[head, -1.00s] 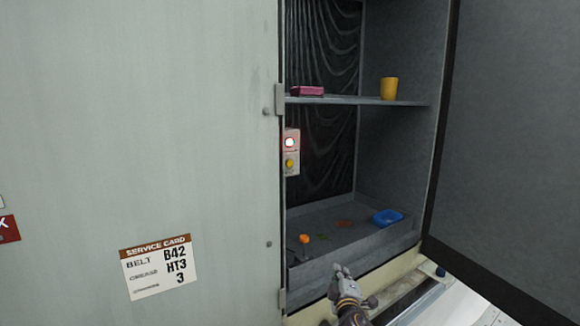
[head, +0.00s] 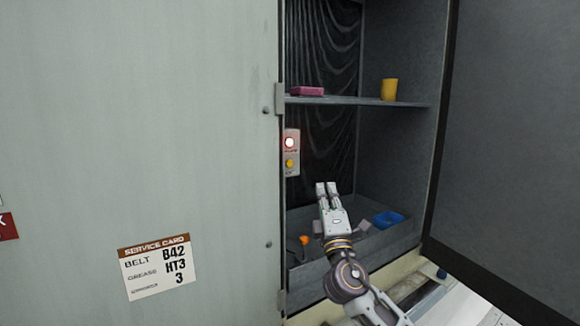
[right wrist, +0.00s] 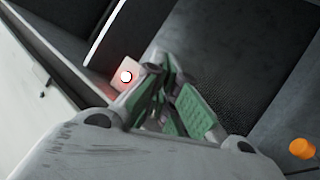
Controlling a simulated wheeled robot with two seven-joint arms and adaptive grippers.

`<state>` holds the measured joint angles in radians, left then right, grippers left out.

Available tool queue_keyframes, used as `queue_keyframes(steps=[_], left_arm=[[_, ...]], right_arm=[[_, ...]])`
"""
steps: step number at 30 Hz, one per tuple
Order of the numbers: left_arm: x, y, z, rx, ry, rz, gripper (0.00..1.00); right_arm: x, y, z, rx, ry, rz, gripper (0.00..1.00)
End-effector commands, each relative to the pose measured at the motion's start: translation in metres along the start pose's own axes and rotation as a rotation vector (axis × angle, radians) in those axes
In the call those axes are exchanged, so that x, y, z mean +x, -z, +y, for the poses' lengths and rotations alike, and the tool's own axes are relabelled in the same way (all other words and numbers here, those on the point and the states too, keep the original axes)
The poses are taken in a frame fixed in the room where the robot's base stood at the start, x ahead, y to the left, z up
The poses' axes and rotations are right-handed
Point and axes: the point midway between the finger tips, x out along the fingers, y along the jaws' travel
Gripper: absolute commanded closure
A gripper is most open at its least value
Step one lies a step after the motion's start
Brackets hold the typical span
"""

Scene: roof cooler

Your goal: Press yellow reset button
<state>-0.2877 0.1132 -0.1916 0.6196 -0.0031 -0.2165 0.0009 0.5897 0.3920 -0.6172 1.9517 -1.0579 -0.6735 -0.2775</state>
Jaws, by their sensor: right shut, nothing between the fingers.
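The yellow reset button (head: 290,163) sits on a small pale panel (head: 292,147) at the left inside edge of the open cabinet, below a lit red lamp (head: 290,142). My right gripper (head: 326,187) is shut and empty, inside the opening, to the right of the button and a little lower in the picture, apart from it. In the right wrist view the lamp glows (right wrist: 126,76) just left of my fingers; the yellow button cannot be made out there and may be hidden by them. My left gripper is not in view.
A shelf (head: 358,101) holds a pink box (head: 307,91) and a yellow cup (head: 389,89). A blue tray (head: 388,219) and an orange-topped item (head: 304,240) lie in the cabinet bottom. The open door (head: 515,130) stands at right, a closed panel (head: 130,130) at left.

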Motion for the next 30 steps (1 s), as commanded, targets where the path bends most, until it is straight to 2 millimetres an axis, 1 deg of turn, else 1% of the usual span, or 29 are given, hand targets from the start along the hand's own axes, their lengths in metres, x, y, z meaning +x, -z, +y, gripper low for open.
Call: queue_keyframes(steps=[1, 3, 6, 9, 14, 24, 30], left_arm=[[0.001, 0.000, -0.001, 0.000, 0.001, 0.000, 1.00], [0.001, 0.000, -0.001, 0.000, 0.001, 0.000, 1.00], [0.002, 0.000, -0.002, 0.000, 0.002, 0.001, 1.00], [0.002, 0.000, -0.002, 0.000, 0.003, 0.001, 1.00], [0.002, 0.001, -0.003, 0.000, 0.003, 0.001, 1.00], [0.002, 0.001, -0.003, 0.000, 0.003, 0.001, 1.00], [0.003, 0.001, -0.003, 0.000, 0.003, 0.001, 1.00]], right_arm=[[0.003, 0.003, 0.014, -0.021, -0.033, 0.009, 1.00], [0.005, 0.006, 0.029, -0.047, -0.068, 0.019, 1.00], [0.007, 0.011, 0.044, -0.074, -0.107, 0.031, 1.00], [0.008, 0.014, 0.054, -0.092, -0.131, 0.037, 1.00], [0.008, 0.015, 0.059, -0.099, -0.142, 0.040, 1.00], [0.009, 0.015, 0.058, -0.098, -0.141, 0.039, 1.00], [0.014, 0.018, 0.055, -0.098, -0.140, 0.039, 1.00]])
